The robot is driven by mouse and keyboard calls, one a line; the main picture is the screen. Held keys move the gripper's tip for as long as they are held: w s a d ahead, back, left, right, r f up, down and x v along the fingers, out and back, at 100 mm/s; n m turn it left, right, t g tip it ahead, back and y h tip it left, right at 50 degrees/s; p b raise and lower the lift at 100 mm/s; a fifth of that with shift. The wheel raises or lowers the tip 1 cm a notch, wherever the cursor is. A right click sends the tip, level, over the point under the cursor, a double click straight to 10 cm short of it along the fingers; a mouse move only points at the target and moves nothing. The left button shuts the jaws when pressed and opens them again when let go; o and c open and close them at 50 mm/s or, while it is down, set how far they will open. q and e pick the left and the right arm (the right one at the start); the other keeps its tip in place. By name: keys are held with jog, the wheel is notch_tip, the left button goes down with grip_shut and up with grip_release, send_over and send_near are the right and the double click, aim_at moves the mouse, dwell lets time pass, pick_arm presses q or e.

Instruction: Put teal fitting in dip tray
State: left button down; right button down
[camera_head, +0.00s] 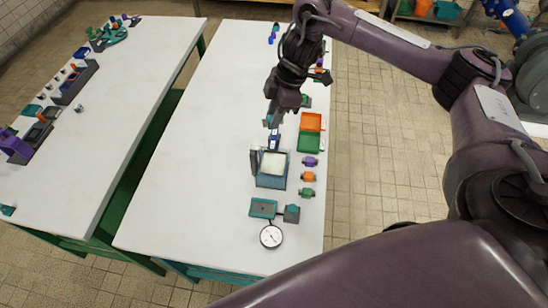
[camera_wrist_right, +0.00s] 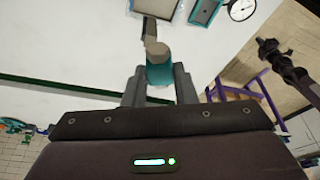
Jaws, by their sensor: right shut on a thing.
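My right gripper (camera_head: 270,118) is above the white table, just beyond the dip tray in the head view. It is shut on the teal fitting (camera_wrist_right: 160,72), a short teal cylinder with a grey-brown end, seen between the fingers in the wrist view. Only a little of the fitting shows in the head view. The dip tray (camera_head: 271,182) is a blue-grey box with a pale inside, apart from the fitting. It shows partly at the top of the wrist view (camera_wrist_right: 157,8). A dark arm (camera_wrist_right: 290,65) at the right of that view may be my left; its jaws are unclear.
A dark upright piece (camera_head: 254,161) stands at the tray's left. A blue item (camera_head: 274,142) is just beyond the tray. Orange (camera_head: 311,121) and green (camera_head: 308,142) bins and several small fittings line the right. A dial gauge (camera_head: 271,236) lies nearer. The table's left is clear.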

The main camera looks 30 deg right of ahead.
notch_tip(320, 180, down, 12)
jog(key=shift+f+b, duration=0.1)
jog(key=shift+b, duration=0.3)
notch_tip(320, 180, down, 5)
jog(key=shift+r+p, duration=0.15)
jog(key=shift+p, duration=0.25)
jog(key=shift+f, duration=0.4)
jog(key=shift+f, duration=0.1)
jog(key=c, duration=1.2)
grip_release()
jog(key=shift+o, duration=0.2)
